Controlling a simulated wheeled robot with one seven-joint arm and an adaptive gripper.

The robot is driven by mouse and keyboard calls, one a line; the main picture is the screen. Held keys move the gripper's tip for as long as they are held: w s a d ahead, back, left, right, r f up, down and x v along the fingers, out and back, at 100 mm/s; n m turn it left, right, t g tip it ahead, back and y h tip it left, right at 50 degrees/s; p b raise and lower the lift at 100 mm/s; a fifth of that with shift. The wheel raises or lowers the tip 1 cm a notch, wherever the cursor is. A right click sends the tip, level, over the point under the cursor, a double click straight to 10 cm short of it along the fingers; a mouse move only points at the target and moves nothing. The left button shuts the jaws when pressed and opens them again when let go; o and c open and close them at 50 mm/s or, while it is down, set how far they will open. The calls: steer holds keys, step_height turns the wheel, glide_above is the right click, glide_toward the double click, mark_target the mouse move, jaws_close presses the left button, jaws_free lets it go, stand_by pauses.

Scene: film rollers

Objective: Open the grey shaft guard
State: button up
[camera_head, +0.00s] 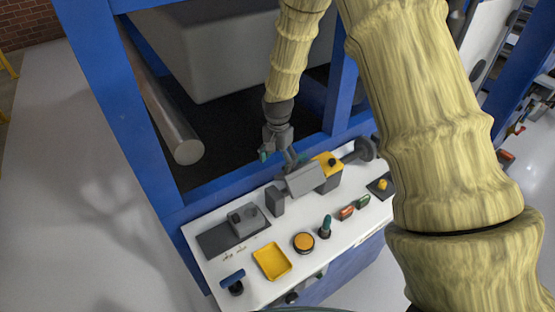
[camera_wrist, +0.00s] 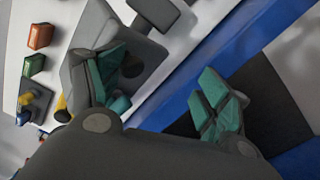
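The grey shaft guard (camera_head: 306,180) is a box-like cover on the white panel. It sits between a dark grey upright block (camera_head: 274,200) and a yellow block (camera_head: 328,162), and looks closed down over the shaft. My gripper (camera_head: 278,157) is just behind and above the guard's far side, its fingers pointing down. In the wrist view my gripper (camera_wrist: 165,88) is open, with teal fingertips wide apart and nothing held between them. The left finger overlaps the grey guard (camera_wrist: 100,25); I cannot tell whether they touch. Part of the guard is hidden behind that finger.
A dark handwheel (camera_head: 366,149) is right of the yellow block. The white panel (camera_head: 215,268) also carries a yellow tray (camera_head: 271,261), an orange button (camera_head: 304,242), a teal-topped lever (camera_head: 325,227) and red and green switches. Blue frame posts (camera_head: 118,110) stand behind the panel.

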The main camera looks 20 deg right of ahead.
steer(key=shift+w+d+r, duration=0.1)
steer(key=shift+d+r, duration=0.25)
steer(key=shift+d, duration=0.2)
steer(key=c, duration=0.3)
steer(key=shift+r, duration=0.1)
steer(key=shift+w+r, duration=0.25)
steer(key=shift+r, duration=0.3)
steer(key=r, duration=0.7)
steer(key=s+r, duration=0.1)
steer(key=r, duration=0.3)
steer(key=shift+a, duration=0.35)
steer(key=shift+w+f, duration=0.1)
